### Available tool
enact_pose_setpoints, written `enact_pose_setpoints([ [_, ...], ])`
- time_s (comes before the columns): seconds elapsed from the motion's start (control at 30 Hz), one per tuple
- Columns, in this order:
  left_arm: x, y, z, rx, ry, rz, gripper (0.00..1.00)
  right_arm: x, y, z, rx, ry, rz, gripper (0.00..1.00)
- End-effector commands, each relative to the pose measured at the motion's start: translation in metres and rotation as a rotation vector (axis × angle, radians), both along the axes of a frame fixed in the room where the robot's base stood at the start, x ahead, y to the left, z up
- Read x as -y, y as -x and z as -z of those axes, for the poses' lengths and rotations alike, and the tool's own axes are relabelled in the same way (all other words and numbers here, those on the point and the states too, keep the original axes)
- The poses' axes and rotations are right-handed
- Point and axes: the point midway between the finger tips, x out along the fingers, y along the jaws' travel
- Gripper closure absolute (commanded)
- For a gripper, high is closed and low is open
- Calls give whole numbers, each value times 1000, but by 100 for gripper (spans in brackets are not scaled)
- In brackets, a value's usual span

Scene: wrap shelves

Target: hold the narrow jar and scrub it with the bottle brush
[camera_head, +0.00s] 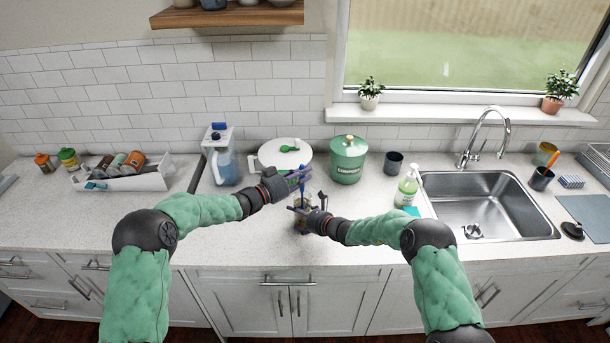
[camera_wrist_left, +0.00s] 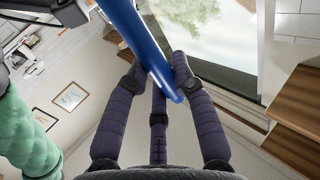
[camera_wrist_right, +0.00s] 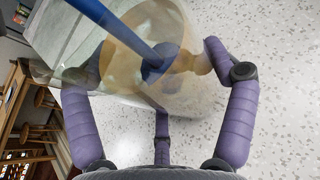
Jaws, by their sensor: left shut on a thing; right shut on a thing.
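The narrow jar (camera_wrist_right: 180,25) is clear with a yellowish tint, seen close up in the right wrist view. My right gripper (camera_head: 300,212) is shut around it at the counter's front, left of the sink. The bottle brush has a blue handle (camera_wrist_left: 140,45), which my left gripper (camera_head: 299,178) is shut on, above the jar. In the right wrist view the blue shaft (camera_wrist_right: 118,30) runs down into the jar's mouth, and a tan part shows through the glass. In the head view the purple fingers hide much of the jar.
Behind my grippers stand a white pot (camera_head: 270,154), a green canister (camera_head: 347,160) and a blue-and-white jug (camera_head: 222,160). A soap bottle (camera_head: 407,188) stands beside the sink (camera_head: 485,205). A white rack (camera_head: 135,180) is at the left.

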Motion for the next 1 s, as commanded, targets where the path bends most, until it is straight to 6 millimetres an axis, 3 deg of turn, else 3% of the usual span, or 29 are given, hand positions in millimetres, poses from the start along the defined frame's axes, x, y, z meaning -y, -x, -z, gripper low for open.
enact_pose_setpoints([
  [1.0,0,-14,-4,1,0,0,100,0,0,0,1,-1,0,55],
])
